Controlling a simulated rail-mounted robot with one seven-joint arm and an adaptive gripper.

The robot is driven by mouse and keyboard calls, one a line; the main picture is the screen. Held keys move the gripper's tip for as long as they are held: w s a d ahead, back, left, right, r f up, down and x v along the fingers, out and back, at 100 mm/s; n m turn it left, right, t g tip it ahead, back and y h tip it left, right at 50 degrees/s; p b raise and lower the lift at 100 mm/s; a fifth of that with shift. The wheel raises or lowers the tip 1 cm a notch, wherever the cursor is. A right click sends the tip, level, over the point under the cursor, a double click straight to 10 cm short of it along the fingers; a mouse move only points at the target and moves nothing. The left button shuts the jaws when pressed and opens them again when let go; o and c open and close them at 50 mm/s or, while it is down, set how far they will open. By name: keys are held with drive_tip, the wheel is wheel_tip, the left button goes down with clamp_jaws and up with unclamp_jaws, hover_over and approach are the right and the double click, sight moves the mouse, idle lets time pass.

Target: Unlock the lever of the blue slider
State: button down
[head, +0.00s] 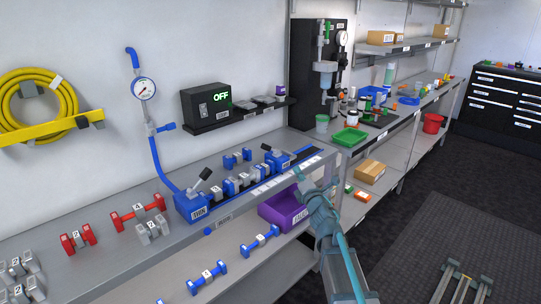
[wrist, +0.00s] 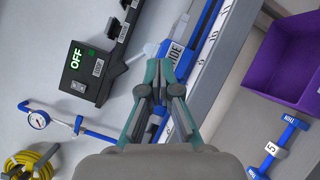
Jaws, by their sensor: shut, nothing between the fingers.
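The blue slider (head: 277,160) sits near the far right end of the blue rail on the bench. Its lever (head: 267,148) has a dark end and tilts up to the left. In the wrist view the slider (wrist: 178,48) carries white lettering, partly covered by my fingers. A pale grey part, perhaps the lever (wrist: 150,49), sticks out to its left. My gripper (head: 299,174) is shut and empty, in front of the rail's right part. In the wrist view my gripper (wrist: 166,86) overlaps the slider's near end. I cannot tell whether it touches.
A blue block with a lever (head: 194,206) stands at the rail's left end, joined to a gauge (head: 144,89) by a hose. Small weights (head: 232,186) line the rail. A purple bin (head: 285,208) is on the lower shelf.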

sight(271, 149)
drive_tip(key=s+a+r+n+g+y, duration=0.1)
drive_tip(key=s+a+n+g+y, duration=0.1)
drive_tip(key=a+n+y, duration=0.4)
drive_tip(key=s+n, duration=0.1)
drive_tip(key=n, duration=0.2)
drive_tip(key=shift+r+n+g, duration=0.3)
drive_tip(key=shift+r+g, duration=0.05)
drive_tip(key=shift+g, duration=0.05)
drive_tip(key=p+x, duration=0.1)
drive_tip(key=x, duration=0.8)
drive_tip(key=shift+w+a+r, duration=0.25)
